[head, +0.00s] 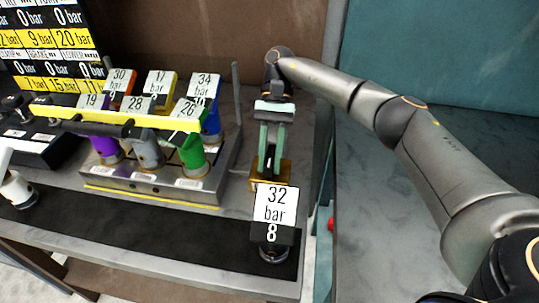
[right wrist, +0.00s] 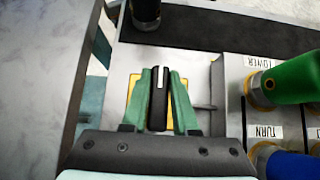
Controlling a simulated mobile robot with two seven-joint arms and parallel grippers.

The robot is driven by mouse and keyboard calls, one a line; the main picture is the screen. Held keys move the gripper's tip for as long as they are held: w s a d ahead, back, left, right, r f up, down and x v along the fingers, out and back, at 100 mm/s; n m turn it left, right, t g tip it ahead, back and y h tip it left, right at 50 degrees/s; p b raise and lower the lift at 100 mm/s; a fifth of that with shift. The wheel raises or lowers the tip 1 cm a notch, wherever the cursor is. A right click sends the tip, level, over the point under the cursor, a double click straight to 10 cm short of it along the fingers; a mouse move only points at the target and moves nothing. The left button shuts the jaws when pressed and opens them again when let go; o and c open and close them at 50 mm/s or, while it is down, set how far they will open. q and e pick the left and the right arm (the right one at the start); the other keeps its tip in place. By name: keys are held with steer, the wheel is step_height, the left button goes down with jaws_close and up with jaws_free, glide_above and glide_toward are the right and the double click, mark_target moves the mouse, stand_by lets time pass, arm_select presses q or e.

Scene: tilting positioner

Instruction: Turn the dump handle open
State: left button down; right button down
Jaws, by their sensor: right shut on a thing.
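The dump handle (right wrist: 158,97) is a black bar with a white stripe, standing on a yellow plate (right wrist: 134,88) in the right wrist view. My right gripper (right wrist: 160,76) has its green fingers on either side of the handle and is shut on it. In the head view the right gripper (head: 271,148) reaches down onto the yellow-based valve (head: 285,172) at the right end of the bench. Its fingers hide most of the handle there. A white sign (head: 276,205) reading 32 bar and 8 stands just in front. My left gripper is not in view.
A metal block (head: 150,187) with several coloured, numbered levers stands left of the valve, with a yellow bar (head: 85,116) across it. A pressure board (head: 45,45) stands at the back left. A thin upright post (head: 237,90) rises between block and gripper.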

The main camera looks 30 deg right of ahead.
mark_target(270, 161)
steer(key=c, duration=0.7)
jaws_free()
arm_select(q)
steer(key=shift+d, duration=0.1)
arm_select(e)
step_height(270, 161, up, 4)
steer(key=shift+s+f+p, duration=0.15)
steer(key=shift+f+p, duration=0.1)
steer(key=shift+p, duration=0.1)
steer(key=s+a+r, duration=0.1)
steer(key=s+r, duration=0.2)
steer(key=s+a+r+b, duration=0.1)
steer(key=s+a+r, duration=0.1)
steer(key=s, duration=0.2)
steer(key=s+a+r+b, duration=0.1)
steer(key=s+a+r, duration=0.1)
steer(key=s+r, duration=0.1)
steer(key=shift+s+a+r, duration=0.25)
steer(key=shift+s+r, duration=0.1)
steer(key=shift+s, duration=0.2)
steer(key=shift+s+a+r, duration=0.3)
steer(key=shift+s+r, duration=0.05)
steer(key=shift+s, duration=0.25)
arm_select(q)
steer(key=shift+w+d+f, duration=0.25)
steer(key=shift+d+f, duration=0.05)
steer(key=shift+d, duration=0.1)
